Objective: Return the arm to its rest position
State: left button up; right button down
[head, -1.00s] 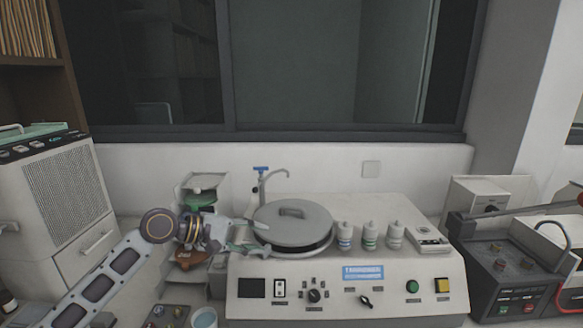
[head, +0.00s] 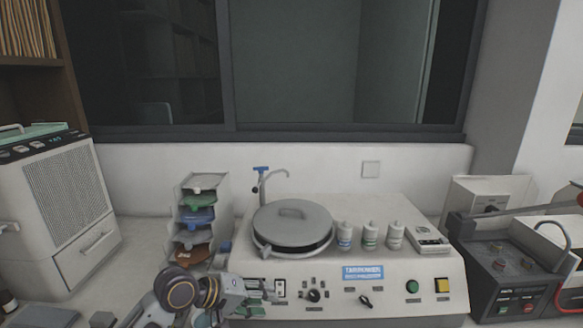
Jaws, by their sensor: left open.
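My left arm comes in at the bottom of the head view. Its gripper (head: 262,291) is open, with its fingers pointing right in front of the left part of the polishing machine's control panel. I see nothing between the fingers. The polishing machine (head: 400,270) has a round grey lid (head: 292,222) on top. My right gripper is not in view.
A rack (head: 222,212) of coloured discs stands left of the machine. Several white bottles (head: 370,235) stand on the machine's top. A vented white unit (head: 65,190) is at the left, and a dark device (head: 510,270) is at the right. Bare counter (head: 145,240) shows between the vented unit and the rack.

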pick_arm(q)
jog(key=s+a+f+m+g+y, duration=0.1)
jog(key=s+a+f+m+y, duration=0.3)
jog(key=s+a+f, duration=0.5)
jog(key=s+a+f+m+g+y, duration=0.15)
jog(key=s+a+f+y, duration=0.45)
jog(key=s, duration=0.6)
notch_tip(320, 180, down, 34)
jog(key=s+f+h, duration=0.1)
jog(key=s, duration=0.1)
jog(key=s+a+f+g, duration=0.1)
jog(key=s+f, duration=0.8)
jog(key=s, duration=0.2)
jog(key=s+a+f+g, duration=0.1)
jog(key=s+a+f, duration=0.1)
jog(key=s+f, duration=0.8)
jog(key=shift+s+a+m, duration=0.3)
jog(key=shift+s+m, duration=0.05)
jog(key=shift+s, duration=0.4)
